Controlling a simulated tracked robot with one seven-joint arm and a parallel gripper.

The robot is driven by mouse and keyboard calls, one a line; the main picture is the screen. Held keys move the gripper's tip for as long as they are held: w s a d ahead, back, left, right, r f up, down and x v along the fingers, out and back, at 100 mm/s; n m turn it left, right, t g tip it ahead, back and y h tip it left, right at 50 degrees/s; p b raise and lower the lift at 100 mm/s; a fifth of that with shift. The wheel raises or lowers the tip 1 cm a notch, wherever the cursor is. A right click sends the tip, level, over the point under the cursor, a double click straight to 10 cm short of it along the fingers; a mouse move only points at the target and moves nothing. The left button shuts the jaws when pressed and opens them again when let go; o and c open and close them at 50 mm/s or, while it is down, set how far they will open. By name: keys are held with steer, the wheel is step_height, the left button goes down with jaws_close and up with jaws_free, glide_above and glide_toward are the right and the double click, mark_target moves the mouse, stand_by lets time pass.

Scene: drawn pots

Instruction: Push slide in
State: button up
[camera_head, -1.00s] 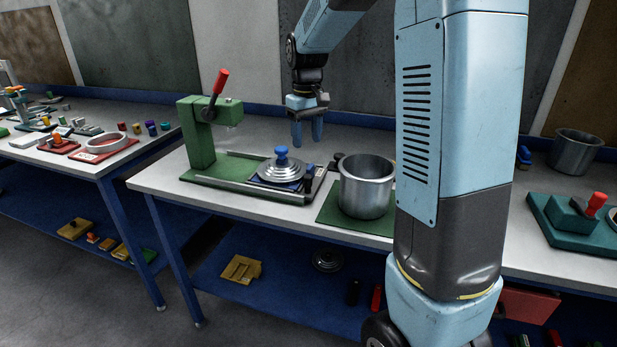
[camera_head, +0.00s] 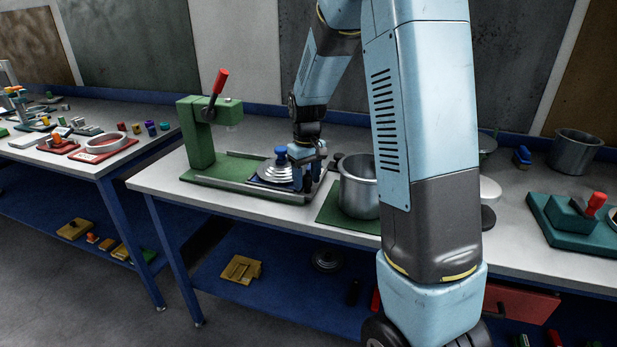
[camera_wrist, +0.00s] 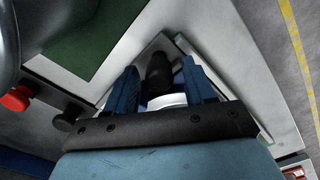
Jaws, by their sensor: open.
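The press fixture has a green base with two metal rails (camera_head: 240,187) and a green post (camera_head: 200,140) with a red-handled lever. At the right end of the rails, the slide carries a stepped silver lid (camera_head: 272,174) with a blue knob (camera_head: 281,154). My gripper (camera_head: 307,182) is open and low at the slide's right end, just right of the lid. In the wrist view, a black knob-like handle (camera_wrist: 158,70) stands between the two blue fingers, with gaps not clearly visible. My fingers partly hide that handle in the head view.
A steel pot (camera_head: 358,190) stands on a green mat just right of my gripper, close to it. My arm hides part of the bench further right. The rails between the lid and the post look clear.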

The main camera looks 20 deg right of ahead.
steer(key=shift+c, duration=0.3)
jaws_close()
stand_by(0.3)
